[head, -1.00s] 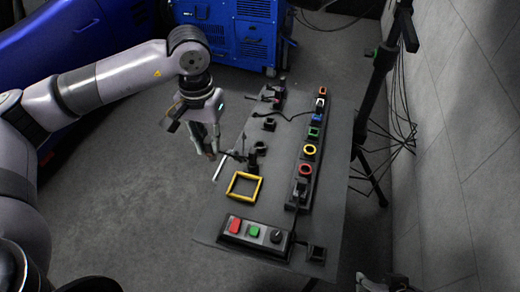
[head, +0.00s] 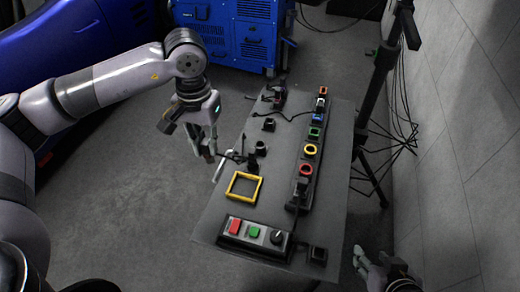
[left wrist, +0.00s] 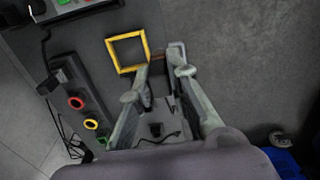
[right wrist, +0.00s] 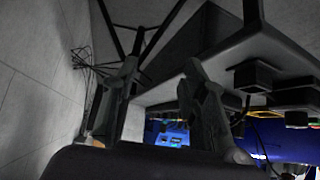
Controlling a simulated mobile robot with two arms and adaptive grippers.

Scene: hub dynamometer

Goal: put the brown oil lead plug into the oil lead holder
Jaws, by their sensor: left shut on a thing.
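My left gripper (head: 208,153) hangs beside the left edge of the grey table, near a pale metal bar (head: 221,167). A small brown piece, seemingly the brown oil lead plug (left wrist: 159,57), shows between its fingertips in the left wrist view (left wrist: 164,62); most of it is hidden. A long strip (head: 302,203) on the table's right side carries a row of coloured ring sockets. I cannot tell which socket or holder is the oil lead holder. My right gripper (head: 368,262) is low right of the table, and open and empty in the right wrist view (right wrist: 163,75).
A yellow square frame (head: 244,186) and a button box (head: 254,232) sit on the table (head: 210,226). Small black holders (head: 268,125) and cables stand toward its left and far side. A tripod (head: 383,90) stands right; a blue cabinet (head: 235,35) is behind.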

